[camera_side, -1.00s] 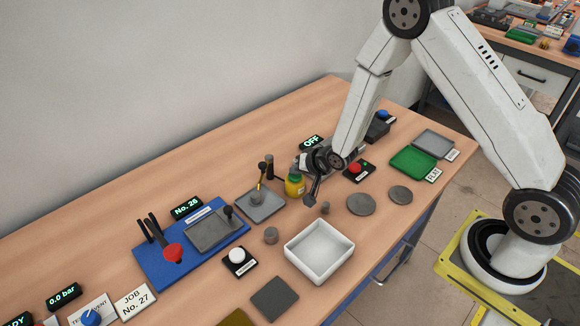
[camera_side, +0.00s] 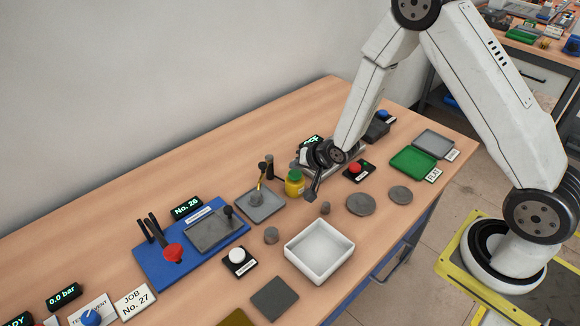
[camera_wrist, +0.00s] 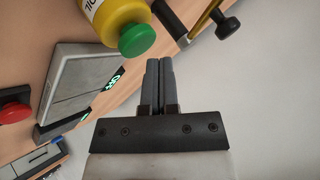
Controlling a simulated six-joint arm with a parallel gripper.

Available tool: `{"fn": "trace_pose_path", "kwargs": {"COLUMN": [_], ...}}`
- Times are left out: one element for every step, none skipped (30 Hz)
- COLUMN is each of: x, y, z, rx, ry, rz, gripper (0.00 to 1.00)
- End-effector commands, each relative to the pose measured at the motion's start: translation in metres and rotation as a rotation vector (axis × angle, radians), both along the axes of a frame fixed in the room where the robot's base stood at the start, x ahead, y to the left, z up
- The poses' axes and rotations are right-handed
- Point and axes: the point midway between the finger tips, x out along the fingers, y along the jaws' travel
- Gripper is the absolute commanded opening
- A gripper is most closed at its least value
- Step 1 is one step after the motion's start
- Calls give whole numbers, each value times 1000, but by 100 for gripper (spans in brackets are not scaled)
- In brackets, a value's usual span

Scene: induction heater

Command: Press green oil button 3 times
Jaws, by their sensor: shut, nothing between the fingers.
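The yellow oil bottle (camera_side: 294,187) stands on the wooden bench, with a green button-like cap (camera_side: 293,169) on top. In the wrist view the bottle (camera_wrist: 108,12) is at the top, cut off by the frame edge, and its green cap (camera_wrist: 137,40) points towards my fingers. My gripper (camera_side: 310,198) is just right of the bottle in the side view. In the wrist view the gripper's (camera_wrist: 159,62) fingers are shut together and empty, beside the green cap. A small gap shows between cap and fingertips there.
A white tray (camera_side: 319,270) is in front. A red button box (camera_side: 358,171) and a green tray (camera_side: 413,163) lie to the right. A small dark cylinder (camera_side: 325,208) stands close to my gripper.

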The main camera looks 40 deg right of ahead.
Motion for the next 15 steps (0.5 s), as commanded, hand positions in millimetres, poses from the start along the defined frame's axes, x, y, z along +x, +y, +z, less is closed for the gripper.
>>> {"fn": "trace_pose_path", "kwargs": {"x": [0, 0, 0, 0, 0, 0, 0, 0, 0, 0, 0, 0, 1, 0, 0], "y": [0, 0, 0, 0, 0, 0, 0, 0, 0, 0, 0, 0, 0, 0, 0], "z": [0, 0, 0, 0, 1, 1, 2, 4, 5, 7, 9, 12, 14, 16, 19], "rx": [0, 0, 0, 0, 0, 0, 0, 0, 0, 0, 0, 0, 0, 0, 0], "ry": [0, 0, 0, 0, 0, -1, -1, -1, -1, -1, 0, -1, -1, -1, -1], "rz": [0, 0, 0, 0, 0, -1, 0, 0, -1, -1, 0, 0, 0, 0, 0], "gripper": [0, 0, 0, 0, 0, 0, 0, 0, 0, 0, 0, 0, 0, 0, 0]}}
